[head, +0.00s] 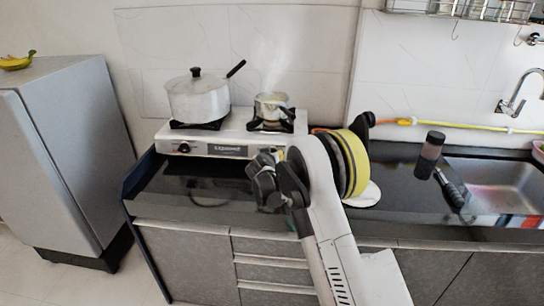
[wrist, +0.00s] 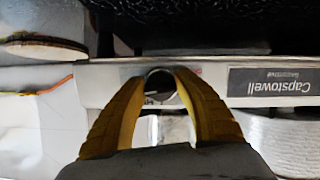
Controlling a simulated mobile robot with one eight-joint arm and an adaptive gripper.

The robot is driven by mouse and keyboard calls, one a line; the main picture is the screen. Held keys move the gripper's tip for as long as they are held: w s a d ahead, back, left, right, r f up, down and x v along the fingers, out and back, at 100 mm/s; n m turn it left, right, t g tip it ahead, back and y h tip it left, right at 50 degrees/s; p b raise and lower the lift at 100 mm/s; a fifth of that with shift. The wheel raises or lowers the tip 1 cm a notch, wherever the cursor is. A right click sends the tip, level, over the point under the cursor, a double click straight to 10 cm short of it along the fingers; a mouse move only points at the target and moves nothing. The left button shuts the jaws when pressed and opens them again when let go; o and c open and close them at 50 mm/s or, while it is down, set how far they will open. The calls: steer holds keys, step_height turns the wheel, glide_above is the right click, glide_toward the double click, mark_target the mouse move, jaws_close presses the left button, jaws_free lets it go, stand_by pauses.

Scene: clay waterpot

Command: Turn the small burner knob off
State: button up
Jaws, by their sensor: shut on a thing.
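The small burner knob (wrist: 160,84) is a dark round knob on the stove's front panel. In the wrist view it sits between the two yellow fingers of my gripper (wrist: 160,76), which is shut on it. In the head view my gripper (head: 268,165) is at the right part of the stove front and hides that knob. The stove (head: 215,138) is white with two burners. A small steaming pot (head: 271,105) stands on the right burner. I cannot make out the knob's pointer or whether a flame burns.
A large lidded pot (head: 198,98) stands on the left burner, with another knob (head: 184,148) below it. A round yellow-and-black thing (head: 352,160) is close right of my arm. Dark counter lies in front of the stove.

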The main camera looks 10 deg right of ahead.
steer(key=shift+m, duration=0.8)
steer(key=o, duration=1.2)
steer(key=shift+c, duration=0.2)
steer(key=v, duration=1.2)
steer(key=shift+d, duration=0.2)
steer(key=shift+s, duration=0.1)
